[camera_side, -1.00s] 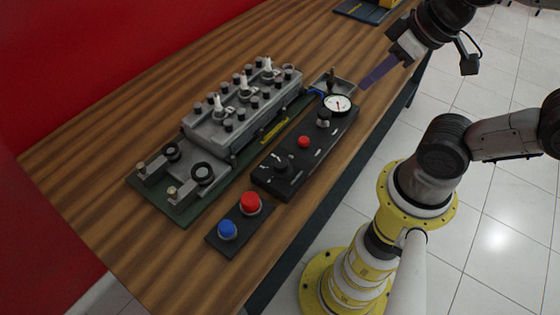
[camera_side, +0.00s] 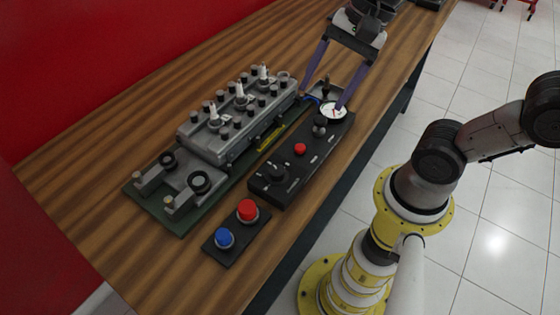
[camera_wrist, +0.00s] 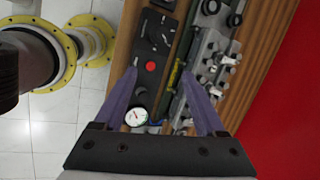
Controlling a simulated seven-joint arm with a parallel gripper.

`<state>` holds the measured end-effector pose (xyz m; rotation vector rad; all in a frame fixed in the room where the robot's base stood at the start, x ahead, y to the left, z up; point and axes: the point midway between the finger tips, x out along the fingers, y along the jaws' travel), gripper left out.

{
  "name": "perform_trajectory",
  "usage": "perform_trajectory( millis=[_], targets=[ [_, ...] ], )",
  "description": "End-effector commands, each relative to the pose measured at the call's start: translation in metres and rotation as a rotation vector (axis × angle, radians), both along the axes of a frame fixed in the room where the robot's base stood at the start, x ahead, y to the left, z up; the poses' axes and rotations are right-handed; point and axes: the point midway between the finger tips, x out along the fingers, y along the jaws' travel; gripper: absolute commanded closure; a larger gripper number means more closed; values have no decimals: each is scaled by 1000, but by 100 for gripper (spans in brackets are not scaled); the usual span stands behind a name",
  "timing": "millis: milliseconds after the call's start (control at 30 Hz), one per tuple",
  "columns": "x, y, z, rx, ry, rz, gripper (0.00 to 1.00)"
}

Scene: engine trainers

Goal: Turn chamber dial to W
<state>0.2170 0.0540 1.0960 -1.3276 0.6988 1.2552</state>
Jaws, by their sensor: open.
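A black dial (camera_side: 274,173) sits on the near end of a black control panel (camera_side: 296,178). White marks surround it, too small to read, so I cannot tell its setting. In the wrist view the dial (camera_wrist: 157,32) is near the top, beyond the fingertips. My gripper (camera_side: 322,98) is open and empty above the far end of the panel, its purple fingers spread wide on either side of the small tray there. It is well apart from the dial. In the wrist view my gripper (camera_wrist: 159,73) spans the panel around the red button's level.
The panel also carries a red button (camera_side: 300,149), a small knob (camera_side: 320,126) and a white gauge (camera_side: 333,111). A grey engine block (camera_side: 225,128) stands to its left. A box with red (camera_side: 247,210) and blue (camera_side: 224,237) buttons lies in front. Bare wood lies beyond.

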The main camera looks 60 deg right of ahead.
Motion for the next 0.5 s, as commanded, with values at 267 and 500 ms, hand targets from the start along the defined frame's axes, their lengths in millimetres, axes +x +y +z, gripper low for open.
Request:
perform_trajectory(
  millis=[267, 500],
  targets=[
    [44, 17, -42, 183, 308, -309, 27],
    [43, 21, -63, 178, 332, -311, 27]
  ],
)
